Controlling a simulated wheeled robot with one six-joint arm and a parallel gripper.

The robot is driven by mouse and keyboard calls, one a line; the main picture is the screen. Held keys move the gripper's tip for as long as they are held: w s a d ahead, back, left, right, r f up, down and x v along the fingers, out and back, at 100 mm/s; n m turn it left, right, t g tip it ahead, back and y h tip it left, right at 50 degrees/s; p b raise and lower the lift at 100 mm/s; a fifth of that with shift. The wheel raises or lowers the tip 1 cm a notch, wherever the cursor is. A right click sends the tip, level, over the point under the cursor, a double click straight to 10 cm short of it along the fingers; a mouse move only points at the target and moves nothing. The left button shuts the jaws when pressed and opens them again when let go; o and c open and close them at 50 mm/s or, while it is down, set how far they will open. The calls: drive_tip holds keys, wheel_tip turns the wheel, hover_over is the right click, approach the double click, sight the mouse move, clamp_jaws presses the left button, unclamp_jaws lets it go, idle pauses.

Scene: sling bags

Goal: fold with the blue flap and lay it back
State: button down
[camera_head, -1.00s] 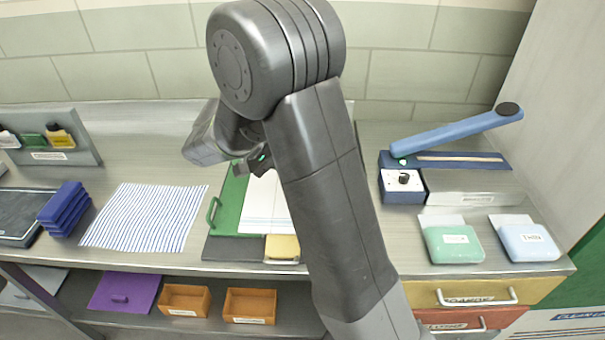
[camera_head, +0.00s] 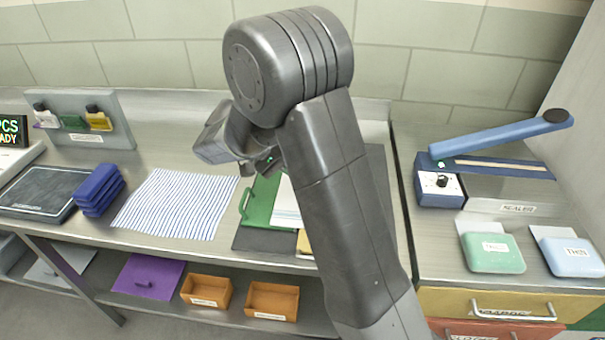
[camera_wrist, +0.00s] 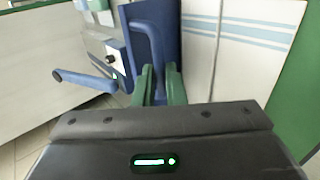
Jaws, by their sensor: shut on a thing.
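In the wrist view the blue flap (camera_wrist: 171,38) shows as an upright-looking panel with a blue bar handle (camera_wrist: 152,30). My gripper (camera_wrist: 160,72) has its two green fingers close together around the lower part of this handle. In the head view my arm hides the blue flap and my fingertips. There the green flap (camera_head: 264,203) with its handle lies open on the left of the folding board (camera_head: 262,241). A white cloth with blue stripes (camera_head: 286,206) shows between it and my arm. The yellow flap (camera_head: 304,243) is at the front edge, mostly covered by my arm.
Orange bins (camera_head: 271,300) sit on the lower shelf.

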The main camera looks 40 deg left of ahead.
drive_tip(key=shift+s+f, duration=0.15)
drive_tip(key=shift+f, duration=0.4)
drive_tip(key=c, duration=1.9)
unclamp_jaws()
drive_tip(key=o, duration=0.4)
drive_tip(key=shift+a, duration=0.25)
drive_tip(key=shift+d+r, duration=0.1)
drive_tip(key=shift+r, duration=0.05)
drive_tip(key=shift+r, duration=0.1)
drive_tip(key=v, duration=1.3)
drive_tip(key=shift+a+r+b, duration=0.2)
drive_tip(key=shift+a+b, duration=0.05)
drive_tip(key=shift+b, duration=0.2)
